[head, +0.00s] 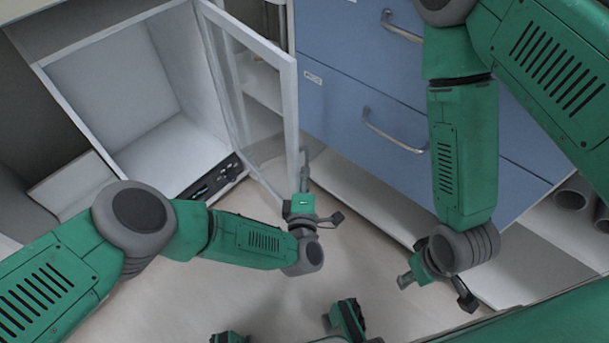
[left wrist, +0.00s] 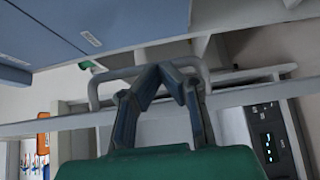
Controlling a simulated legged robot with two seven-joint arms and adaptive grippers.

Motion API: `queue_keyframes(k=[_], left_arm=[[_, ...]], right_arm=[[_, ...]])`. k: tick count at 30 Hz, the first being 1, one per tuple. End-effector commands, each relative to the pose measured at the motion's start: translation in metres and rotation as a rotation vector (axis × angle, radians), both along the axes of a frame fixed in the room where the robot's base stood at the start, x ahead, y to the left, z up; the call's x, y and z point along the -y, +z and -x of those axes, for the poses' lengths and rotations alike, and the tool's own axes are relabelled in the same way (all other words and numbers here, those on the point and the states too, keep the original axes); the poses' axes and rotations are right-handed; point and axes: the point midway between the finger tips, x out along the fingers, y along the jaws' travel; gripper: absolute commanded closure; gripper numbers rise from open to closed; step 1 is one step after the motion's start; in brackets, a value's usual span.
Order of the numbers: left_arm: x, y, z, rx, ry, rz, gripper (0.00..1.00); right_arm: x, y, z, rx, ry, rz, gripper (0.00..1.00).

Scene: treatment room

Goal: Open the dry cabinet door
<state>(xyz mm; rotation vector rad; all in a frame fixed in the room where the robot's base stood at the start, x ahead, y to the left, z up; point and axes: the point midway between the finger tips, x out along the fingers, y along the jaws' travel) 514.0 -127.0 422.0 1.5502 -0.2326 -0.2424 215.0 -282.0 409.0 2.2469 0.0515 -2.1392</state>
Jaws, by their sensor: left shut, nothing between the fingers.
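The dry cabinet (head: 130,95) stands at the upper left of the head view, its pale interior exposed and empty. Its glass door (head: 291,100) with a white frame is swung wide open to the right. My left gripper (head: 304,160) is at the door's free edge, fingers shut and empty. In the left wrist view the shut fingertips (left wrist: 170,70) overlap the grey door handle (left wrist: 100,90); I cannot tell whether they touch it. My right gripper (head: 430,275) hangs low at the right, away from the cabinet; its fingers are not clear.
Blue drawers (head: 350,80) with metal handles stand right of the open door. A control panel (head: 212,177) runs along the cabinet's lower front edge. The floor (head: 270,230) below is clear apart from my own parts. Dark grey tubes (head: 574,192) lie on a shelf at far right.

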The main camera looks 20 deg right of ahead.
Motion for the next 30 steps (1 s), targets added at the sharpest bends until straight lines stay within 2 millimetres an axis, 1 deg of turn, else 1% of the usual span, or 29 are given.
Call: queue_keyframes(k=[2, 5, 8, 15, 18, 21, 25, 30], left_arm=[[0.000, 0.000, 0.002, 0.000, -0.001, 0.000, 1.00], [-0.003, -0.001, 0.010, -0.002, -0.002, 0.002, 1.00], [-0.009, -0.001, 0.026, -0.004, -0.003, 0.002, 1.00], [-0.023, -0.002, 0.076, -0.004, -0.003, 0.000, 1.00], [-0.028, -0.001, 0.093, -0.004, -0.001, -0.001, 1.00], [-0.032, -0.002, 0.105, -0.004, 0.000, -0.002, 1.00], [-0.035, -0.001, 0.113, -0.002, 0.000, -0.002, 1.00], [-0.036, -0.001, 0.114, -0.001, 0.000, 0.000, 1.00]], right_arm=[[0.000, 0.001, 0.001, 0.003, 0.000, 0.000, 0.60], [0.000, 0.001, 0.001, 0.003, 0.000, 0.002, 0.60], [-0.001, 0.001, 0.001, 0.003, 0.000, 0.003, 0.60], [0.000, 0.001, 0.001, 0.003, 0.001, 0.001, 0.60], [0.000, 0.001, 0.001, 0.003, 0.001, 0.000, 0.60], [0.000, 0.001, 0.001, 0.003, 0.001, 0.000, 0.60], [0.000, 0.001, 0.001, 0.003, 0.001, 0.000, 0.60], [0.000, 0.001, 0.001, 0.003, 0.000, 0.001, 0.60]])
